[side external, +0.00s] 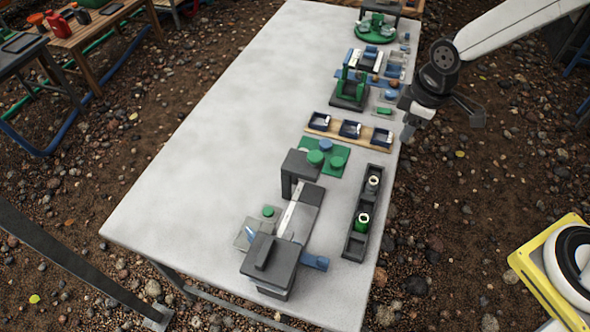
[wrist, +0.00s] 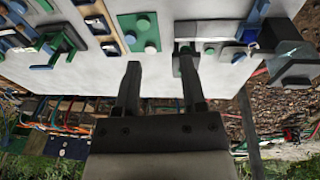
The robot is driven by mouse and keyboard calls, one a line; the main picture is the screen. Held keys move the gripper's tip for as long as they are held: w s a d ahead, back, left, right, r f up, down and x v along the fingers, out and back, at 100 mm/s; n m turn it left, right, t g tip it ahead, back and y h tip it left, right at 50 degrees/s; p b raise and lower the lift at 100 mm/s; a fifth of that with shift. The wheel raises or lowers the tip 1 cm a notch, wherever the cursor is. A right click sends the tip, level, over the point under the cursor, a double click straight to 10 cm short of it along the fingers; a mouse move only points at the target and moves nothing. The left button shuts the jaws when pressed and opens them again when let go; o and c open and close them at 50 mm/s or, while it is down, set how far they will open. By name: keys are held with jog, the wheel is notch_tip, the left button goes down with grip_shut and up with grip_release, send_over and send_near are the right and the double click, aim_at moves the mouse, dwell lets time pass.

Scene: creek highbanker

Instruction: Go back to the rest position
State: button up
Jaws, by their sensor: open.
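My gripper (side external: 408,132) is at the table's right edge, just right of the wooden strip with small dark trays. In the wrist view its two fingers (wrist: 160,65) stand apart with nothing between them. It appears to be above the table level; the exact height cannot be told. The white table (side external: 215,110) also shows in the wrist view (wrist: 158,86).
A wooden strip (side external: 334,134) holds dark trays. Below it are a green plate (side external: 309,149), a dark rack (side external: 355,244) with small cups, and a grey machine (side external: 270,265). Green and blue fixtures (side external: 349,88) stand beyond. The table's left half is clear.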

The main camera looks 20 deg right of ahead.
jog(key=s+d+r+m, duration=0.1)
jog(key=s+d+m, duration=0.5)
jog(key=s+m, duration=0.2)
jog(key=shift+d+m+t, duration=0.3)
jog(key=shift+d+m, duration=0.1)
jog(key=shift+m, duration=0.2)
jog(key=w+a+f+n+g, duration=0.1)
jog(key=w+a+f+n, duration=0.1)
jog(key=w+a+n, duration=0.65)
jog(key=w+a+f+n, duration=0.2)
jog(key=w+a+n, duration=0.3)
jog(key=a+n, duration=0.5)
jog(key=a+f+n, duration=0.4)
jog(key=a+n, duration=0.2)
jog(key=a, duration=0.1)
jog(key=s+a+f+n+g, duration=0.1)
jog(key=a+f+n, duration=0.3)
jog(key=a+n, duration=0.3)
jog(key=s+a+f+n, duration=0.1)
jog(key=a+f+n, duration=0.3)
jog(key=a+n, duration=0.3)
jog(key=shift+s+a+n+g, duration=0.1)
jog(key=shift+a+n+g, duration=0.15)
jog(key=shift+a+g, duration=0.1)
jog(key=shift+f, duration=0.15)
